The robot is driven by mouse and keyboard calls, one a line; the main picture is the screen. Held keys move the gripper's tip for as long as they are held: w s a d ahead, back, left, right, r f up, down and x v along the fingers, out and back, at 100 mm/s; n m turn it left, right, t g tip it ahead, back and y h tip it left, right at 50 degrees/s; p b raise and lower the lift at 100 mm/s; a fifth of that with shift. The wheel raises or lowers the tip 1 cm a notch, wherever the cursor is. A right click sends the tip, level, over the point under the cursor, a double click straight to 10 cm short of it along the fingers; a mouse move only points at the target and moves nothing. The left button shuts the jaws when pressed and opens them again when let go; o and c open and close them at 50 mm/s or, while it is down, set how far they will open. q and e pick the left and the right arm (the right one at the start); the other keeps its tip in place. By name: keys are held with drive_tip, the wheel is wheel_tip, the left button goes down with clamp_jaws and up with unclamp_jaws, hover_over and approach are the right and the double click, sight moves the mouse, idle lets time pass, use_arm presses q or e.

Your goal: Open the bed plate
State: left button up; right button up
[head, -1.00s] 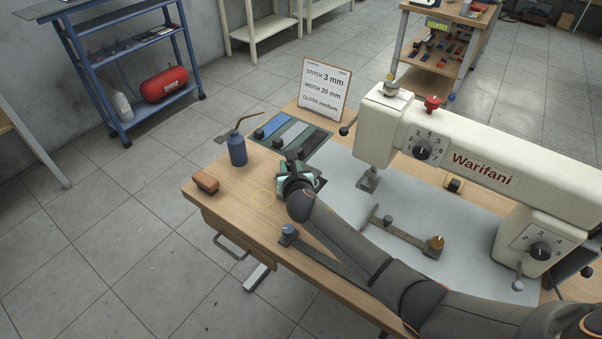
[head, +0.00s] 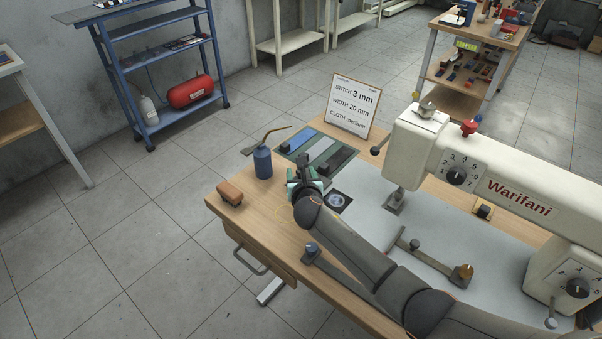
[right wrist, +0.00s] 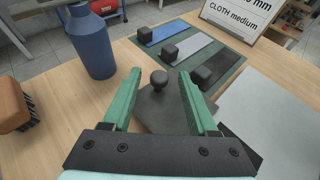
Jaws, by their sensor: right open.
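The bed plate (right wrist: 172,112) is a dark grey square with a round black knob (right wrist: 159,78). In the right wrist view its knob stands between my two green fingers, with a gap on each side. The plate appears to lie over the wooden tabletop beside the bed's left edge. In the head view my gripper hides most of it. Beside it a dark square opening (head: 338,201) shows a round metal part inside. My right gripper (head: 304,178) is open over the plate, and it also shows in the right wrist view (right wrist: 160,84). My left gripper is not in view.
The white sewing machine (head: 500,180) stands to the right on its pale bed (head: 375,225). A blue oil can (head: 263,162), a brown brush (head: 230,193) and a settings sign (head: 350,107) stand nearby. Fabric strips (head: 318,150) with dark blocks lie behind the gripper.

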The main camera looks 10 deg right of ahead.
drive_tip(key=shift+s+r+p, duration=0.25)
drive_tip(key=shift+s+p, duration=0.05)
drive_tip(key=shift+s, duration=0.25)
drive_tip(key=p+v, duration=0.2)
drive_tip(key=v, duration=0.9)
drive_tip(key=shift+s+p, duration=0.15)
drive_tip(key=shift+p, duration=0.2)
drive_tip(key=shift+a, duration=0.1)
